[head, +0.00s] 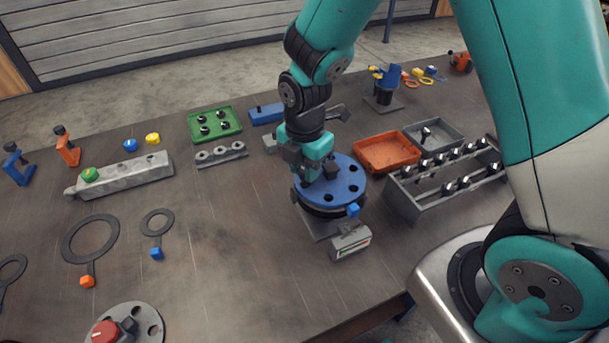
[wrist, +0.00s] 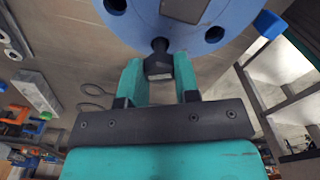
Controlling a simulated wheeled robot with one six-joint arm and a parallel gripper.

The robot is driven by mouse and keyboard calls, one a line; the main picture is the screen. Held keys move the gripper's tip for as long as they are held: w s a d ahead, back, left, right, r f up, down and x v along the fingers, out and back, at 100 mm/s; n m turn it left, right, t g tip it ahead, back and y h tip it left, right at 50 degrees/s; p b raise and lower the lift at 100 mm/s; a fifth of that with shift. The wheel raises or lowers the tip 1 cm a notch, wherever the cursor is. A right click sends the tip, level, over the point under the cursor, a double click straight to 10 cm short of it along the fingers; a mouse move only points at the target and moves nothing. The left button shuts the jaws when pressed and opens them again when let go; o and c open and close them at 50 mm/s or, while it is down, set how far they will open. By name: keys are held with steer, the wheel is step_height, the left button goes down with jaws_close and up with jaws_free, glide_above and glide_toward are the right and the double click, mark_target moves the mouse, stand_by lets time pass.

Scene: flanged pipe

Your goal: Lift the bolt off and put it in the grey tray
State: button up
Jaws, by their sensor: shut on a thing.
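The blue flange (head: 345,187) lies on top of a dark round base on a grey plate, near the middle of the table. Its blue face with dark holes also shows at the top of the wrist view (wrist: 185,22). My gripper (head: 318,166) is over the flange's left part. In the wrist view, its teal fingers are shut on a dark bolt (wrist: 158,64), which lines up with a hole near the flange's rim. I cannot tell how far the bolt sits in the hole. The grey tray (head: 456,128) stands right of the flange with a bolt in it.
An orange tray (head: 387,154) stands between the flange and the grey tray. A grey rack (head: 412,207) with several bolts is in front of the trays. A small grey box (head: 351,243) is in front of the flange. A green tray (head: 215,125) is behind left.

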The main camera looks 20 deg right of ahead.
step_height(320, 180, up, 17)
steer(key=b, duration=0.1)
steer(key=shift+r+b, duration=0.15)
steer(key=shift+b, duration=0.25)
steer(key=shift+r, duration=0.1)
step_height(320, 180, up, 5)
steer(key=p, duration=0.4)
steer(key=shift+p, duration=0.35)
steer(key=shift+f, duration=0.2)
